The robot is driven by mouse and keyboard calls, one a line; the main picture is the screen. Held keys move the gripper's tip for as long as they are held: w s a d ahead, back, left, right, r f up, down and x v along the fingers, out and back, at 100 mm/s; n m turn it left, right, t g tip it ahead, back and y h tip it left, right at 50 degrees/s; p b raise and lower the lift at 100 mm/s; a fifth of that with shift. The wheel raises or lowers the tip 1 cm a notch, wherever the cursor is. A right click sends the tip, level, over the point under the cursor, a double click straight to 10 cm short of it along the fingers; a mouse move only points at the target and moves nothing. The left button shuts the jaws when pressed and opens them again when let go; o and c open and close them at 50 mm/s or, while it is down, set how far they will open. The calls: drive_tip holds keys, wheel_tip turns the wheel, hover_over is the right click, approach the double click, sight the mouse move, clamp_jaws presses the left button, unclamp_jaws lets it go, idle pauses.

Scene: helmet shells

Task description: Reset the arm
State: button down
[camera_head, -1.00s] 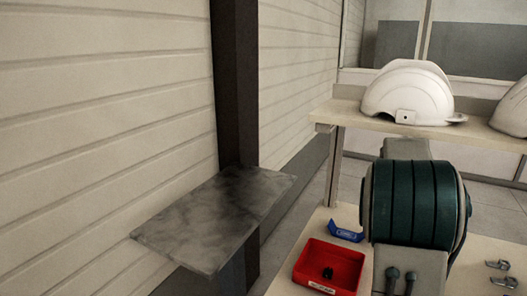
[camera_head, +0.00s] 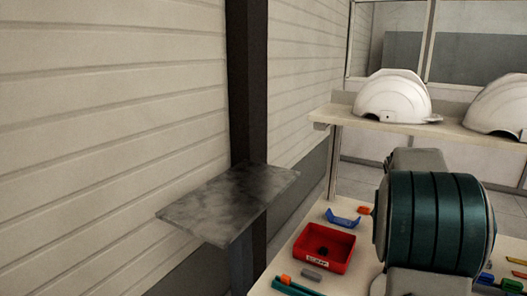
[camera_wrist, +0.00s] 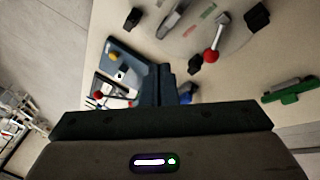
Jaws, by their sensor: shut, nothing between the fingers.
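My gripper (camera_wrist: 166,72) shows in the wrist view with its dark fingers together and nothing between them. It hangs over the pale work table (camera_wrist: 225,80); I cannot tell its exact height. My arm (camera_head: 432,222), with a teal ribbed joint, stands in front of the table at the right of the head view. My gripper is not visible in that view.
A red tray (camera_head: 323,248) and a blue holder (camera_head: 343,217) lie on the table beside my arm. White helmet shells (camera_head: 393,96) (camera_head: 500,104) stand on the shelf behind. A grey plate (camera_head: 228,205) juts out at left by a dark post (camera_head: 246,85).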

drive_tip(key=s+a+r+n+t+y+p, duration=0.1)
drive_tip(key=s+a+n, duration=0.3)
drive_tip(key=a, duration=0.5)
drive_tip(key=s+a+r+n+t+y+p, duration=0.1)
drive_tip(key=s+a+n+t+p, duration=0.2)
drive_tip(key=a+n, duration=0.4)
drive_tip(key=s+a+r+n+t+y+p, duration=0.1)
drive_tip(key=s+a+n, duration=0.4)
drive_tip(key=a, duration=0.5)
drive_tip(key=shift+s+a+r+n+t+p, duration=0.35)
drive_tip(key=shift+s+t+p, duration=0.35)
drive_tip(key=shift+s+p, duration=0.4)
drive_tip(key=shift+w, duration=0.15)
